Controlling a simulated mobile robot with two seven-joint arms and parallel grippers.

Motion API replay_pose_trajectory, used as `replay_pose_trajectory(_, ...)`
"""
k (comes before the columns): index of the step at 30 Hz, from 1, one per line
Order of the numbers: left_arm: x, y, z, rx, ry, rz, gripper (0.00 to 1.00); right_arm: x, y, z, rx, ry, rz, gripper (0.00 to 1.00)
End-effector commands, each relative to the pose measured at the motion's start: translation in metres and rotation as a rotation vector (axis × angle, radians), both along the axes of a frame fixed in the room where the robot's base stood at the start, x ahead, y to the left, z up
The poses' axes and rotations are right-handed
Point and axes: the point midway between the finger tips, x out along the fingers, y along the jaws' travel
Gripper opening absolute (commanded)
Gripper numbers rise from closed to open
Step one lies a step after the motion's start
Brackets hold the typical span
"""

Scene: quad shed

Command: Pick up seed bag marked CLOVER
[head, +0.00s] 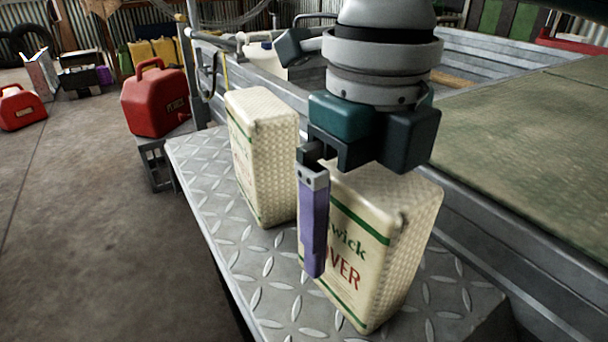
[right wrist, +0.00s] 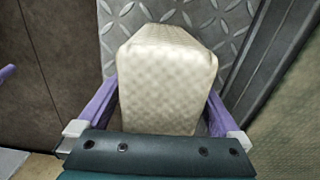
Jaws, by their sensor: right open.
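The seed bag marked CLOVER (head: 405,240) stands upright on the diamond-plate ledge; its label reads "...wick" and "...OVER", with the first letters behind a finger. My right gripper (head: 352,255) points down over it. One purple finger shows in front of the label side; the other is hidden in the head view. In the right wrist view, the open fingers lie on either side of the pale bag (right wrist: 165,85), with a narrow gap visible at the right finger. Whether the left finger touches is unclear. A purple sliver at that view's left edge may be my left gripper (right wrist: 6,73).
A second, similar bag (head: 262,150) stands behind and left of it; its name is unreadable. The metal ledge (head: 262,270) has a grey rail and wall on its right. A red fuel can (head: 155,103) stands beyond the ledge's far end.

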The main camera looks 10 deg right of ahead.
Motion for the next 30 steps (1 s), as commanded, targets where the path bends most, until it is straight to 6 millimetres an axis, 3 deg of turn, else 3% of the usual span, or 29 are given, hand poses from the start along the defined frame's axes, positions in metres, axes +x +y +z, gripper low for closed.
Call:
replay_pose_trajectory(2,0.0000,0.0008,0.0007,0.002,0.000,-0.001,0.50,0.0001,0.0000,0.0009,0.000,0.000,0.000,1.00)
replay_pose_trajectory(27,0.0003,0.0006,0.0007,0.002,0.000,0.000,0.50,0.0002,-0.0001,0.0012,0.000,0.000,-0.001,0.07)
replay_pose_trajectory(30,0.0004,-0.0002,0.0008,-0.001,-0.001,0.002,0.50,0.0002,-0.0001,0.0012,0.000,0.000,-0.001,0.00)
